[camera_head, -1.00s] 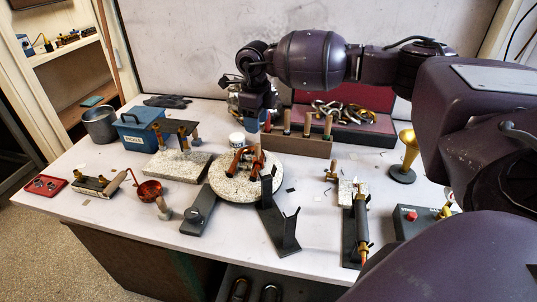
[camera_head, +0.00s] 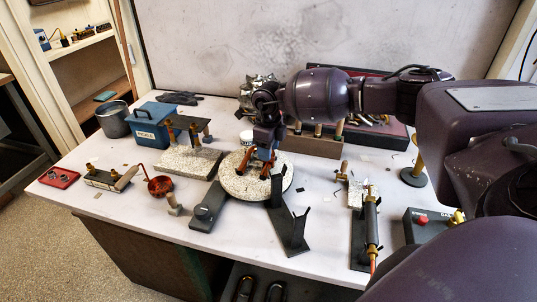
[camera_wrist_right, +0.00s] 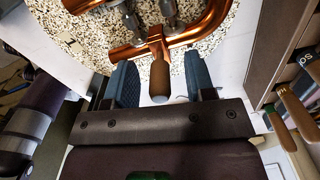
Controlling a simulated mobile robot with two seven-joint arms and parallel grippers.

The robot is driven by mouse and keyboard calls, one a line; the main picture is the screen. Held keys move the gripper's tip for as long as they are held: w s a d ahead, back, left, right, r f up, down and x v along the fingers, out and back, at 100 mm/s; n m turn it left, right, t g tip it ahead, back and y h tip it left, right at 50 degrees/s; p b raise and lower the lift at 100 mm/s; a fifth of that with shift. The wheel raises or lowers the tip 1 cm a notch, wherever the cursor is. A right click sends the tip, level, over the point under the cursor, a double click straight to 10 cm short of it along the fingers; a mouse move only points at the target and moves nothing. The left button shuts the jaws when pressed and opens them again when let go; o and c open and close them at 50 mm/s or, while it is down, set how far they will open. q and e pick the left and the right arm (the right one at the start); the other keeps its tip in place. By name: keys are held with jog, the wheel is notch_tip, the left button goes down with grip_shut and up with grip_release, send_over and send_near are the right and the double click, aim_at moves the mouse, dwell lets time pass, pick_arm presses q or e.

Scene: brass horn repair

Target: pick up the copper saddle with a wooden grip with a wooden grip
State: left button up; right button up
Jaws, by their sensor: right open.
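The copper saddle (camera_wrist_right: 155,34) rests against curved copper tubing (camera_wrist_right: 206,30) on a round speckled turntable (camera_wrist_right: 85,30). Its wooden grip (camera_wrist_right: 159,80) points toward my right gripper (camera_wrist_right: 161,63) in the wrist view. That gripper's blue fingers are spread, one on each side of the grip, with visible gaps. In the head view, my right gripper (camera_head: 264,150) is over the turntable (camera_head: 236,184) and hides much of the saddle. Some copper tubing (camera_head: 243,162) shows beside it. My left gripper is not in view.
A rack of wooden-handled tools (camera_head: 322,145) stands behind the turntable. Dark metal stands (camera_head: 288,225) are at its front. A blue box (camera_head: 143,127) and a granite slab (camera_head: 190,161) are to the left. A torch (camera_head: 371,222) lies to the right.

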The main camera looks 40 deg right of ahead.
grip_shut()
jog(key=shift+r, duration=0.1)
